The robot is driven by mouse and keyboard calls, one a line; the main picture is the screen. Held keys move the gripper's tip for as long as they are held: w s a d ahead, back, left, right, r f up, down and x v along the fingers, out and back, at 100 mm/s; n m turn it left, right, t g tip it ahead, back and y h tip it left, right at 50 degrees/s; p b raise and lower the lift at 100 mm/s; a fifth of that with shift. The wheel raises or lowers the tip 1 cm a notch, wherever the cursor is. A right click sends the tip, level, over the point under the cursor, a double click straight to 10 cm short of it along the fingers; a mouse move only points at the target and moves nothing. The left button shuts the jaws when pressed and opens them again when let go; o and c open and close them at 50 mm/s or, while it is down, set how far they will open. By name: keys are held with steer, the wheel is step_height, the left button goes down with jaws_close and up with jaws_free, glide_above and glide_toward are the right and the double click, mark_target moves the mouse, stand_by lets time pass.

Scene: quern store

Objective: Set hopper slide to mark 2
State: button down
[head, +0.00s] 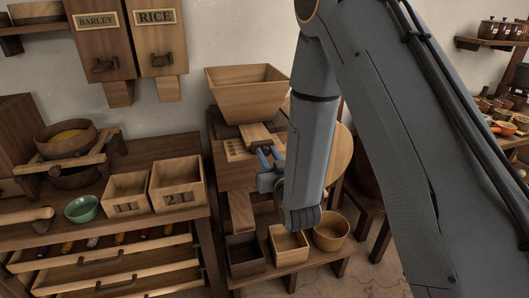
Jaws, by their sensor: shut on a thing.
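The wooden hopper (248,98) is a wide, tapering box above the mill stand in the middle of the head view. Below it the pale hopper slide (256,134) sticks out towards me, next to a block with several small dark marks (236,149). Which mark the slide stands at is too small to read. My gripper (269,157), with blue fingers, is at the front end of the slide and shut on it. My grey arm hides the right part of the mill and the grip is partly hidden.
Barley (97,21) and rice (155,17) bins hang on the wall. Left, a bench holds two numbered boxes (178,184), a green bowl (82,208) and a sieve with a bowl (68,139). Open drawers (110,262) jut out below. Square boxes (289,245) and a round tub (331,231) stand low before the mill.

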steer(key=shift+w, duration=0.15)
steer(key=c, duration=1.5)
jaws_free()
steer(key=b+v, duration=0.1)
steer(key=v, duration=0.7)
steer(key=shift+a, duration=0.1)
steer(key=shift+w, duration=0.1)
